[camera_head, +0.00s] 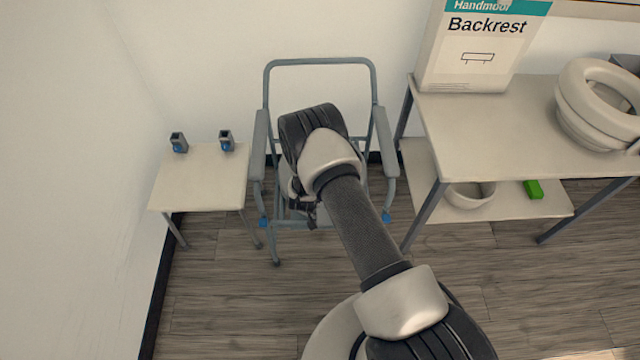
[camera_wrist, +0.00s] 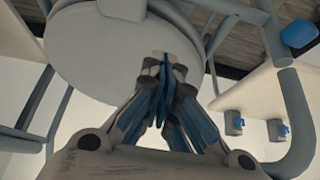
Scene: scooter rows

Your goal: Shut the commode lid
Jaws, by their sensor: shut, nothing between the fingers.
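The commode (camera_head: 320,62) is a grey-blue tube-frame chair with two armrests, standing on the floor against the back wall. My arm hides most of its seat area in the head view. A large round pale grey disc, seemingly the commode lid (camera_wrist: 100,55), fills the upper left of the wrist view. I cannot tell its exact tilt. My gripper (camera_wrist: 164,65) is shut and empty, its blue-padded fingers together in front of the disc's edge. Whether they touch it is unclear. In the head view the gripper (camera_head: 308,212) is over the seat area, mostly hidden by my wrist.
A small side table (camera_head: 200,182) with two small grey-and-blue fittings (camera_head: 227,141) stands left. A two-level bench (camera_head: 480,125) at right holds a Backrest box (camera_head: 478,45) and a raised toilet seat (camera_head: 592,112). Bare wood floor (camera_head: 235,315) lies in front.

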